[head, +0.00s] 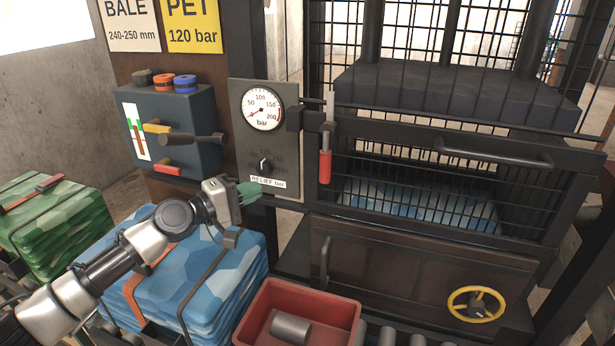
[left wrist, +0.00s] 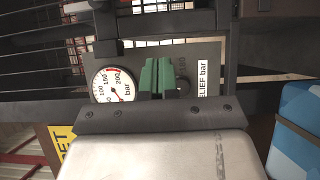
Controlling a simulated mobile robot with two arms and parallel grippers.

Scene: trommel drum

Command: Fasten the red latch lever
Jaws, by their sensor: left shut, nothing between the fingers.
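The red latch lever (head: 325,165) hangs upright at the left edge of the press's mesh gate (head: 420,190), its red grip at the bottom and bare metal above. From this view I cannot tell whether its latch is engaged. My left gripper (head: 250,192) has green fingers, which are shut and empty. It is left of and a little below the red grip, in front of the gauge panel's lower part, and apart from the lever. In the left wrist view the green fingers (left wrist: 157,76) are together in front of the panel. My right gripper is not in view.
The gauge panel (head: 245,130) carries a dial and a black relief knob (head: 265,165). A control box (head: 190,110) with protruding levers is at left. Blue bales (head: 185,260) and a red bin (head: 270,300) are below. A yellow handwheel (head: 476,304) is lower right.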

